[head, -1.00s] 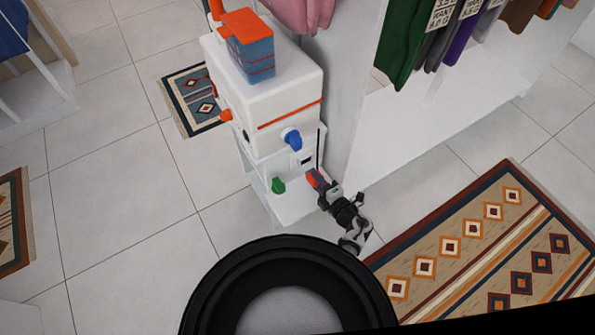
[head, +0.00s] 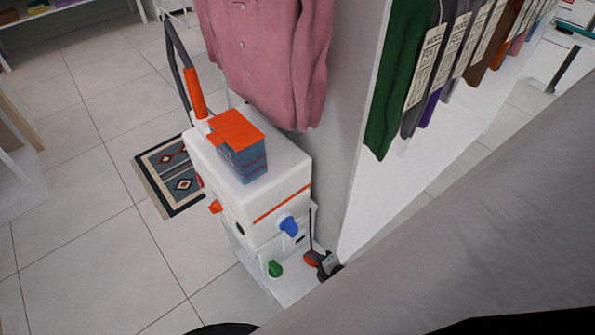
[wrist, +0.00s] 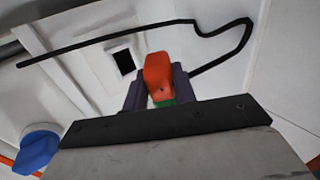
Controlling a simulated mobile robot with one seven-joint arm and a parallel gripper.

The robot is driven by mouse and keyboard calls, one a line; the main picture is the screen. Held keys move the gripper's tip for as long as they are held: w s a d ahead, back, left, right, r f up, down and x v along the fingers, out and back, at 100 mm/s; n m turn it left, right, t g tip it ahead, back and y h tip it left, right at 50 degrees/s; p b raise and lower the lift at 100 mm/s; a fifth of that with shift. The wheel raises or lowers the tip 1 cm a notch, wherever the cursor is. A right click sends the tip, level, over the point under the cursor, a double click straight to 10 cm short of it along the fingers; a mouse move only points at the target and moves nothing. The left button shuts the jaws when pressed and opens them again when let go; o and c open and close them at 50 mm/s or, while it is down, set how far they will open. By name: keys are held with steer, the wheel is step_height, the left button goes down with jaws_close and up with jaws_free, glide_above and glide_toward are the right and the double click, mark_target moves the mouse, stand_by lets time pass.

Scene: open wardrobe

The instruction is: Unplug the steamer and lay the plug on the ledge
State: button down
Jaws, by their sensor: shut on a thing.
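The white steamer (head: 262,194) stands on the floor beside the wardrobe's side panel. It has a blue knob (head: 289,226) and a green knob (head: 275,268). My gripper (head: 318,262) is low at the steamer's front right corner, above the white ledge (head: 290,286). In the wrist view, my gripper (wrist: 160,95) is shut on the orange plug (wrist: 158,72). A black cord (wrist: 110,37) runs beside it. A dark square socket opening (wrist: 124,62) shows empty on the white panel, apart from the plug. I cannot tell whether the plug touches the ledge.
A blue box with an orange lid (head: 242,150) sits on the steamer. A pink shirt (head: 265,55) hangs close behind it. Several tagged garments (head: 450,60) hang at right. A small rug (head: 172,175) lies at left on open tiles. A grey surface blocks the lower right.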

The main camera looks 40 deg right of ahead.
steer(key=shift+s+f, duration=0.1)
step_height(320, 180, down, 6)
steer(key=b, duration=0.5)
steer(key=shift+f+b, duration=0.1)
steer(key=shift+b, duration=0.25)
steer(key=c, duration=1.1)
jaws_free()
steer(key=shift+o, duration=0.2)
steer(key=shift+c, duration=0.2)
steer(key=shift+o, duration=1.3)
steer(key=shift+s, duration=0.1)
steer(key=shift+s+f, duration=0.1)
steer(key=shift+f, duration=0.05)
steer(key=shift+c, duration=0.3)
